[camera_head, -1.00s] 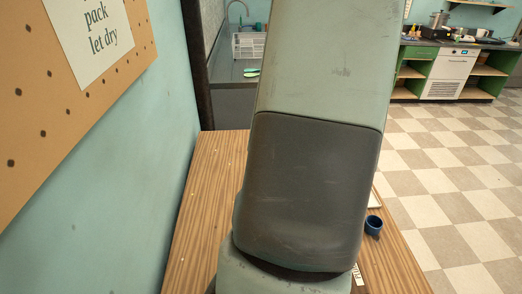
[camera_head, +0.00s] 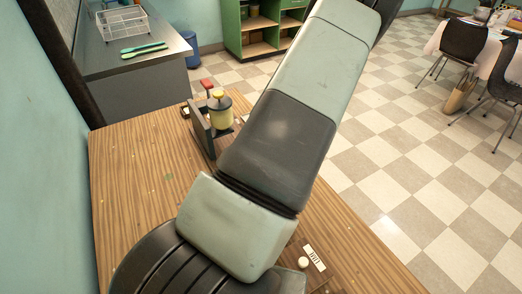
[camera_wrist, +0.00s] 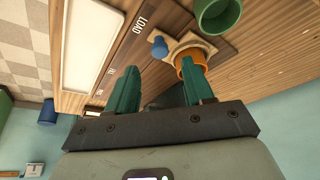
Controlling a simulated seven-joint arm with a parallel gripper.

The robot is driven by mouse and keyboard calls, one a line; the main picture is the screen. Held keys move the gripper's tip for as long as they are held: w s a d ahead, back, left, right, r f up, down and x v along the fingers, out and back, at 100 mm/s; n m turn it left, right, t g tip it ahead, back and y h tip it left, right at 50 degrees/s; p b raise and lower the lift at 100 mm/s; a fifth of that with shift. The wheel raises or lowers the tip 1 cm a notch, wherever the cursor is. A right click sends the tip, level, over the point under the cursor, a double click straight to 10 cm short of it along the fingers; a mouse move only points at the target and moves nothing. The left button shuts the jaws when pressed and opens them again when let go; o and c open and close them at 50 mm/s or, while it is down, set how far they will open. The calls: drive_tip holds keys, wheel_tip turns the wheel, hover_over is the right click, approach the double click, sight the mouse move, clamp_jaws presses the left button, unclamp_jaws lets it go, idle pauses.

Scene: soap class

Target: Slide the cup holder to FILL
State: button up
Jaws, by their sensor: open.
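In the wrist view, the cup holder (camera_wrist: 208,47) is a tan square plate beside a dark strip on the wooden table, with an orange cup (camera_wrist: 188,60) on it. A blue knob (camera_wrist: 158,46) sits at the plate's edge. The LOAD label (camera_wrist: 138,23) is beside it; another label (camera_wrist: 111,71) farther along is too small to read surely. My gripper (camera_wrist: 160,82) is open, its two teal fingers apart near the knob and cup. One finger overlaps the cup in the picture; I cannot tell whether it touches. The gripper is out of the head view.
A dispenser (camera_head: 219,113) with a yellow jar and red part stands on the table's far side. A green cup (camera_wrist: 217,14) and a white tray (camera_wrist: 90,42) flank the holder. The table's left side is clear.

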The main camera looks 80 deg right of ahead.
drive_tip(key=x, duration=0.5)
drive_tip(key=shift+w+f, duration=0.1)
drive_tip(key=shift+f, duration=0.15)
clamp_jaws()
